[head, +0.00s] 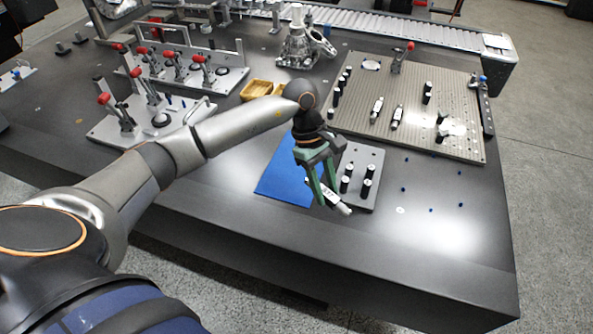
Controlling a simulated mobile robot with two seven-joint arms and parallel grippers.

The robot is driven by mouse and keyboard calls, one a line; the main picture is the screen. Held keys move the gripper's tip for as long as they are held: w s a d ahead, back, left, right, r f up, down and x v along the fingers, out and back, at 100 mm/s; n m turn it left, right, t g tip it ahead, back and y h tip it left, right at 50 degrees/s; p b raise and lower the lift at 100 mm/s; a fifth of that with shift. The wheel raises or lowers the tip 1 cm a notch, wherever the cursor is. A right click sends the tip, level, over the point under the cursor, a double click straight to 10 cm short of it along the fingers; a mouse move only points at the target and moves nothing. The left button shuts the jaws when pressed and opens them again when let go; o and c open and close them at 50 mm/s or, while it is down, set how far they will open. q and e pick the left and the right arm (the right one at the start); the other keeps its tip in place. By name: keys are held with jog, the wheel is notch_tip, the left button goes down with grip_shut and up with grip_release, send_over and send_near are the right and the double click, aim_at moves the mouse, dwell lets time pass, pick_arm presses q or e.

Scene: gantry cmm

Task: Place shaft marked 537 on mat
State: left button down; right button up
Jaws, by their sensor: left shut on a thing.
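My left gripper (322,193) comes in from the left and is shut on a light-coloured shaft (342,207) with a dark-on-white label. The label looks like 537, but it is small and tilted. The shaft is tilted, its silver end pointing down to the right. I cannot tell the shaft's exact height above the surface. My right gripper is not in view.
The grey peg plate (374,163) holds several black pegs with white tops. Two more labelled shafts (397,117) lie on the large perforated plate (460,148) behind. The table front is clear.

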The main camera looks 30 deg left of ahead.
pick_arm(q)
jog(key=w+a+r+n+t+y+b, duration=0.1)
jog(key=w+n+t+y+b, duration=0.25)
jog(key=w+n, duration=0.6)
jog(key=w+a+r+n+t+y+b, duration=0.15)
jog(key=w+n+b, duration=0.3)
jog(key=n, duration=0.95)
jog(key=b, duration=0.1)
send_over(291, 177)
jog(key=s+d, duration=0.1)
jog(key=shift+t+y, duration=0.3)
notch_tip(291, 177, down, 8)
jog(key=shift+d+f, duration=0.15)
jog(key=shift+f, duration=0.05)
jog(key=shift+s+a+f, duration=0.25)
jog(key=shift+a+f, duration=0.2)
jog(key=shift+f, duration=0.2)
notch_tip(291, 177, down, 3)
jog(key=shift+b, duration=0.35)
